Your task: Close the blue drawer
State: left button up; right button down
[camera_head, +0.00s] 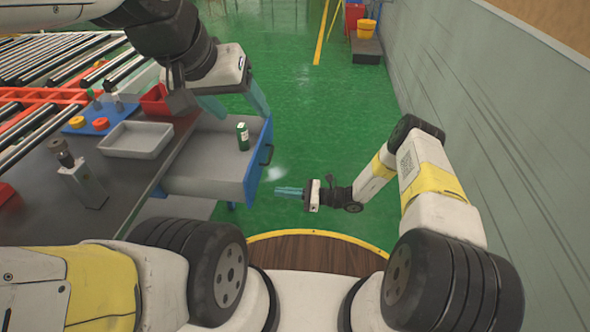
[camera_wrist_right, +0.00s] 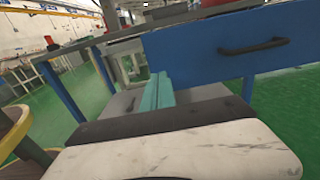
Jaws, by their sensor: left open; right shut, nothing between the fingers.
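The blue drawer (camera_head: 258,165) is pulled out from the side of the dark table, with its blue front facing right and a black handle on it. A green can (camera_head: 243,136) stands inside it. My left gripper (camera_head: 236,102) is open above the drawer's far part, with nothing between its fingers. My right gripper (camera_head: 289,191) is shut and empty, to the right of the drawer front and apart from it. In the right wrist view, the shut fingers (camera_wrist_right: 157,92) show below and left of the drawer front (camera_wrist_right: 225,50) and its handle (camera_wrist_right: 253,47).
The dark table (camera_head: 120,185) holds a grey tray (camera_head: 137,140), a blue board (camera_head: 92,122) with orange parts, and a grey metal device (camera_head: 83,185). A roller conveyor (camera_head: 40,65) lies at the left. Green floor is clear right of the drawer; a grey wall (camera_head: 480,110) bounds the right.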

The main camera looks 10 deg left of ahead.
aim_at(250, 189)
jog(key=a, duration=0.8)
jog(key=shift+w+a, duration=0.15)
jog(key=shift+a, duration=0.1)
jog(key=shift+a, duration=0.1)
